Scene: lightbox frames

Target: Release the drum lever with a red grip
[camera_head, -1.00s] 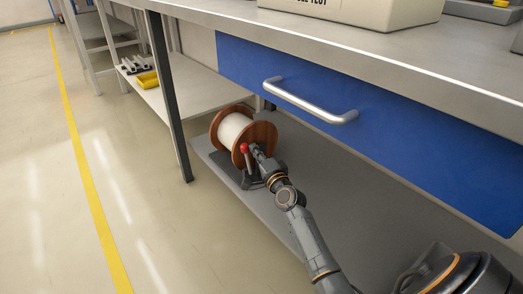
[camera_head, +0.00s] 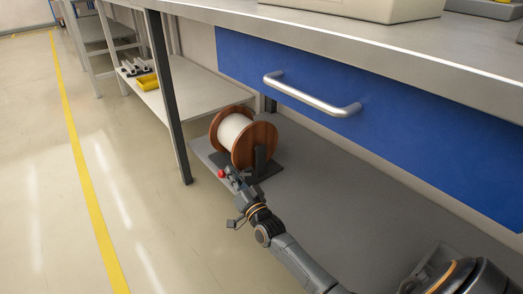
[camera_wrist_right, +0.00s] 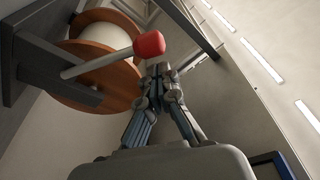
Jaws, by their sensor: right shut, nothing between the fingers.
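The drum (camera_head: 238,135) has brown flanges and white winding and sits on a dark stand on the low grey shelf; it also shows in the right wrist view (camera_wrist_right: 108,36). The drum lever's red grip (camera_head: 221,173) now lies low at the shelf's front edge. In the right wrist view, the grey lever rod (camera_wrist_right: 95,63) runs sideways from the stand to the red grip (camera_wrist_right: 149,44). My right gripper (camera_head: 231,171) is shut and empty, its fingertips close beside the red grip; contact cannot be told. It also shows in the right wrist view (camera_wrist_right: 159,70). My left gripper is not in view.
A blue drawer (camera_head: 370,120) with a metal handle (camera_head: 310,96) hangs above the shelf under the grey bench top (camera_head: 400,42). A dark table leg (camera_head: 168,100) stands left of the drum. The floor (camera_head: 150,225) in front is clear.

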